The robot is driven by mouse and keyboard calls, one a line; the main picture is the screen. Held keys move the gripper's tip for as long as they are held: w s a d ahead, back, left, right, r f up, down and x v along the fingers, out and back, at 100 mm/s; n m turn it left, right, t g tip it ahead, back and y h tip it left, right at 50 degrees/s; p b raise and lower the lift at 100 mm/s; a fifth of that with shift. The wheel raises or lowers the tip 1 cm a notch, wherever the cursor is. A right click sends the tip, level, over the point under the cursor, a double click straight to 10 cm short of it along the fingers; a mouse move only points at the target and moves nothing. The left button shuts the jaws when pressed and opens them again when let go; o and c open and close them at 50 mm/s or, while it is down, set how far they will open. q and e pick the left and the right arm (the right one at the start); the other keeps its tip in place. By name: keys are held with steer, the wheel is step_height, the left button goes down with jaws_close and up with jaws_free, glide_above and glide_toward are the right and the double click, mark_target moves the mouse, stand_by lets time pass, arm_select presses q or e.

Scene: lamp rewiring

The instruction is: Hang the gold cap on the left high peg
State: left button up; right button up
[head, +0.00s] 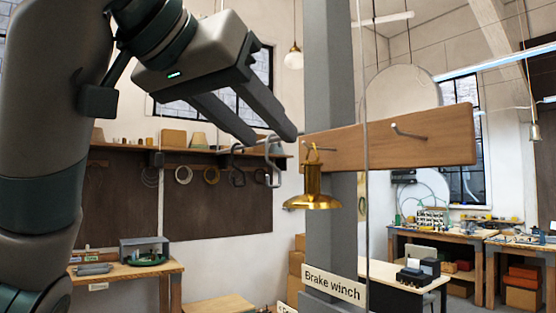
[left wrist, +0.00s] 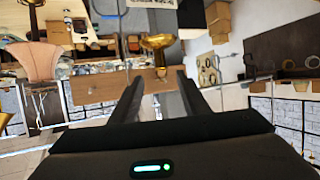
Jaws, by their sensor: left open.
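The gold cap (head: 313,190) is a shiny flared bell with a loop on top. My right gripper is in neither view.
The right peg (head: 407,132) is bare. A grey post (head: 328,60) stands behind the board, and a thin cable (head: 366,215) runs down in front. A sign reading "Brake winch" (head: 333,284) is below. Workbenches (head: 440,236) stand at the back right.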

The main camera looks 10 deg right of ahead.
arm_select(q)
steer(key=shift+v, duration=0.8)
stand_by(0.7)
stand_by(0.9)
